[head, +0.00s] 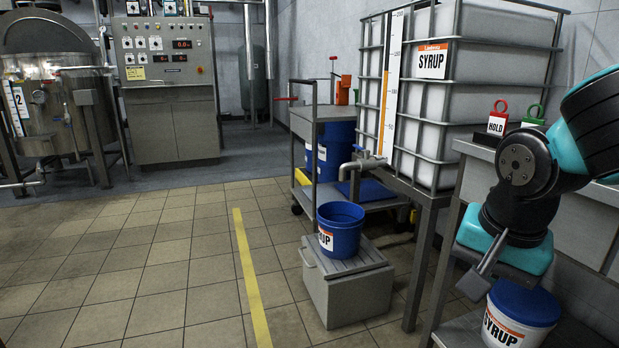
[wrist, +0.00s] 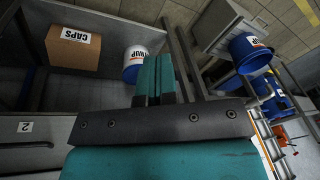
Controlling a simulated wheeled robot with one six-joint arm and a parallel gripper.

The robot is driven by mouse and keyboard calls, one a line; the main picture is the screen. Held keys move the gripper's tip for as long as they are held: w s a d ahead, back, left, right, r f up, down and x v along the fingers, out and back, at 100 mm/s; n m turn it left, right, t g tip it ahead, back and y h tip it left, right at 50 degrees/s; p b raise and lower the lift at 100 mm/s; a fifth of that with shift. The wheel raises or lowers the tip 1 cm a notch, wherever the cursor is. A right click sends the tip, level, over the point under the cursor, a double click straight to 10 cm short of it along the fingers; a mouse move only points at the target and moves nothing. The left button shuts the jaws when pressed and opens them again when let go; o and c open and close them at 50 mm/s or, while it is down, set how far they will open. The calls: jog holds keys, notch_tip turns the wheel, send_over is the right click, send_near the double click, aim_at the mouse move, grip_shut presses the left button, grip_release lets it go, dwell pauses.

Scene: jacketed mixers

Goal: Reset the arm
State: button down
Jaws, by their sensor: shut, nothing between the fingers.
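My arm comes in from the right edge of the head view, black and teal. My gripper (head: 472,288) hangs at its end, pointing down and to the left. It is beside the grey bench at the right and above a white and blue SYRUP bucket (head: 518,318). In the wrist view my gripper (wrist: 158,62) shows its two teal fingers side by side, closed together with nothing between them. The white bucket (wrist: 134,66) shows just left of the fingertips in that view.
A blue SYRUP bucket (head: 341,226) stands on a grey step box (head: 345,283) under the tap of the caged SYRUP tank (head: 480,60). HOLD tags (head: 497,122) stand on the bench (head: 470,149). A CAPS carton (wrist: 73,48) lies left. The tiled floor at left is clear.

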jog(key=s+a+r+n+g+y, duration=0.1)
jog(key=s+a+n+y, duration=0.1)
jog(key=s+a+n, duration=0.35)
jog(key=s+a+n+g+y, duration=0.2)
jog(key=s+n, duration=0.6)
jog(key=n, duration=0.1)
notch_tip(320, 180, up, 32)
jog(key=p, duration=3.2)
jog(key=shift+w+f, duration=0.25)
jog(key=shift+w, duration=0.1)
